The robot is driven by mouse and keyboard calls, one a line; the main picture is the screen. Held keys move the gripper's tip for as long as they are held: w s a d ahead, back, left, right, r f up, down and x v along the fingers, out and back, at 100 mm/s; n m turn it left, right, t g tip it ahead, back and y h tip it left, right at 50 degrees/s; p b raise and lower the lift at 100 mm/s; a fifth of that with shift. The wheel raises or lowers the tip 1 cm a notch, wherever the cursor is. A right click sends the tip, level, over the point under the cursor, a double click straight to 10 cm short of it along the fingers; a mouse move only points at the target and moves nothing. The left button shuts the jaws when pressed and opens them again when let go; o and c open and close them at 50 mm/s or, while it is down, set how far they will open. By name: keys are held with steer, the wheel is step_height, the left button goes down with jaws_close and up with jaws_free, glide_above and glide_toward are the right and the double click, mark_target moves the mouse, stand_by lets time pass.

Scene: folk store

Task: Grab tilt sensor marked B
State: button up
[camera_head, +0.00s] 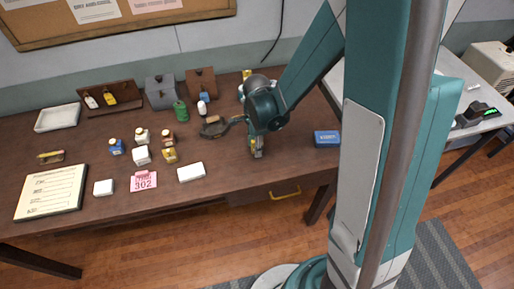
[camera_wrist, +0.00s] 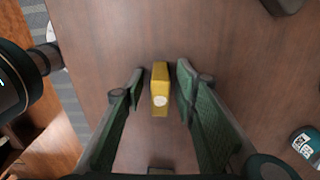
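A small yellow block (camera_wrist: 160,78) with a round white spot on its near end lies on the brown table in the wrist view. No letter is legible on it, so I cannot tell whether it is the tilt sensor marked B. My gripper (camera_wrist: 161,72) is open, with one green finger on each side of the block and a gap to each. In the head view my gripper (camera_head: 257,150) points down at the table right of the middle, with a bit of yellow visible at it; the block is mostly hidden there.
A blue box (camera_head: 327,139) stands right of my gripper. A dark hand-held item (camera_head: 214,128) and a green spool (camera_head: 181,110) lie to the left. Several small bottles, a white box (camera_head: 191,172) and a pink 302 card (camera_head: 144,181) are farther left. The table's front edge is near.

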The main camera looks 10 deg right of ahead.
jaws_close()
steer(key=shift+r, duration=0.2)
steer(key=shift+r+p, duration=0.5)
steer(key=shift+r, duration=4.3)
